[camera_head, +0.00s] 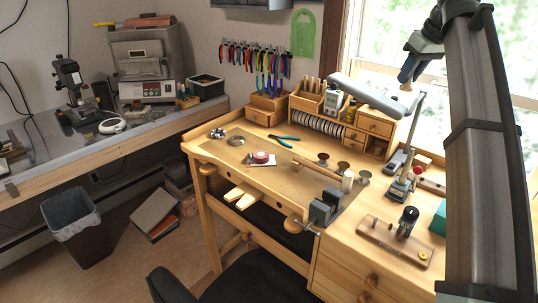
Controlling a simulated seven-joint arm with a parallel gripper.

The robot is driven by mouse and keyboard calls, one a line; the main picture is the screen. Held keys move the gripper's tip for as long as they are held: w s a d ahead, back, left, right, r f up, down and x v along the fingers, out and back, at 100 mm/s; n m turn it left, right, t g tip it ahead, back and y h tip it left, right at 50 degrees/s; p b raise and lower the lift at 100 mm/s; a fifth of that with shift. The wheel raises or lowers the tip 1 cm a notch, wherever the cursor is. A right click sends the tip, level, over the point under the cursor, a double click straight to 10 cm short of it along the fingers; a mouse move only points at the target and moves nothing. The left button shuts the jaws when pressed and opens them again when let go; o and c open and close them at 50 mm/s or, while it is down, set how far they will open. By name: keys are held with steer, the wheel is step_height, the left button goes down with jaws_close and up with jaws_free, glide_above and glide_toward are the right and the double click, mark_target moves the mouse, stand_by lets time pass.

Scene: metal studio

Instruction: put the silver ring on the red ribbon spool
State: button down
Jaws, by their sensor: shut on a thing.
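The red ribbon spool (261,157) is a small red and white roll lying on the wooden workbench (210,153), left of its middle. My gripper (404,83) is at the upper right, high above the right side of the bench and well apart from the spool. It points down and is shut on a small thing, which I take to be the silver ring. The ring itself is too small or too hidden there to make out.
Teal-handled pliers (285,142) lie right of the spool. A wooden plate with a dark cylinder (408,220) is at front right.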

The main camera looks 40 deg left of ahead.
steer(key=s+a+n+g, duration=0.1)
steer(key=s+a+n, duration=0.15)
steer(key=a, duration=0.85)
steer(key=s+a+n, duration=0.1)
steer(key=s+a, duration=0.2)
steer(key=a, duration=0.8)
steer(key=n+g, duration=0.1)
steer(key=n, duration=0.1)
glide_above(257, 152)
steer(key=d, duration=0.2)
steer(key=f, duration=0.1)
steer(key=shift+f, duration=14.1)
steer(key=shift+f, duration=0.1)
steer(key=c, duration=1)
jaws_free()
steer(key=shift+o, duration=0.2)
steer(key=v, duration=1.2)
steer(key=shift+w+d, duration=0.15)
steer(key=shift+d, duration=0.1)
